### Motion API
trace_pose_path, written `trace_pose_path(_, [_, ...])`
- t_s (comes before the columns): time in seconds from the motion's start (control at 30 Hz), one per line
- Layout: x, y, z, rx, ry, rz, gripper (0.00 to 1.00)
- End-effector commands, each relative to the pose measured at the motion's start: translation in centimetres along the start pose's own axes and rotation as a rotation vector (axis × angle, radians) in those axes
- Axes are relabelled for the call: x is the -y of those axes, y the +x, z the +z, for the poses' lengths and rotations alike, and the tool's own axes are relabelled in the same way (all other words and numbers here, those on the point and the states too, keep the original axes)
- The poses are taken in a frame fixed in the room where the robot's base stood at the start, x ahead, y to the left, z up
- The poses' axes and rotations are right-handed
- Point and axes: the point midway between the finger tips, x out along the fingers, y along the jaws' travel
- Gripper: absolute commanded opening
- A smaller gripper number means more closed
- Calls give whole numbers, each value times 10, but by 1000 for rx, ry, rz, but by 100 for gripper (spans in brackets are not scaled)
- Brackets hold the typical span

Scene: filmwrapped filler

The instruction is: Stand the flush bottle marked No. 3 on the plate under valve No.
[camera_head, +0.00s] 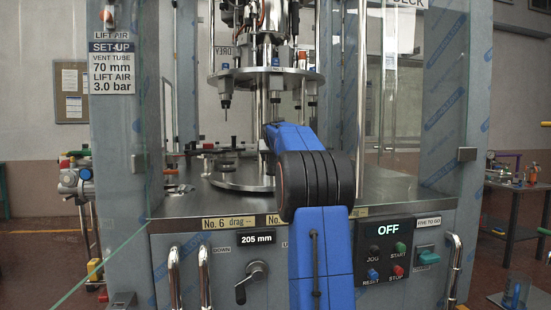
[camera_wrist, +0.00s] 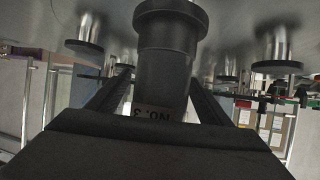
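The flush bottle (camera_wrist: 165,75) is a dark grey cylinder with a wider dark collar, in the middle of the wrist view. Its label reads No. 3 and shows upside down there. My gripper (camera_wrist: 160,92) has one dark finger on each side of the bottle and appears shut on it. In the head view my blue arm hides the gripper and bottle. A ring with hanging valves (camera_head: 226,92) is above the round lower part (camera_head: 240,182) of the filler. The valve and plate numbers near my arm are hidden or unreadable.
Clear panels and grey columns (camera_head: 465,70) frame the filler. The deck (camera_head: 400,185) is bare at right. Rail handles (camera_head: 453,270) stick out in front.

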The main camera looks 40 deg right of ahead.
Motion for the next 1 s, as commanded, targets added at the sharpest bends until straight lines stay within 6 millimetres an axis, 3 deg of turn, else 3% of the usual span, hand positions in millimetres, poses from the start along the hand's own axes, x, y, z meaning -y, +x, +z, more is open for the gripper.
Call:
trace_pose_path(0.23, [0,-2,0,0,0,0,73])
trace_pose_path(0.37, [0,-12,-1,-1,0,0,73])
trace_pose_path(1.0, [0,-132,-1,-3,-1,-1,73])
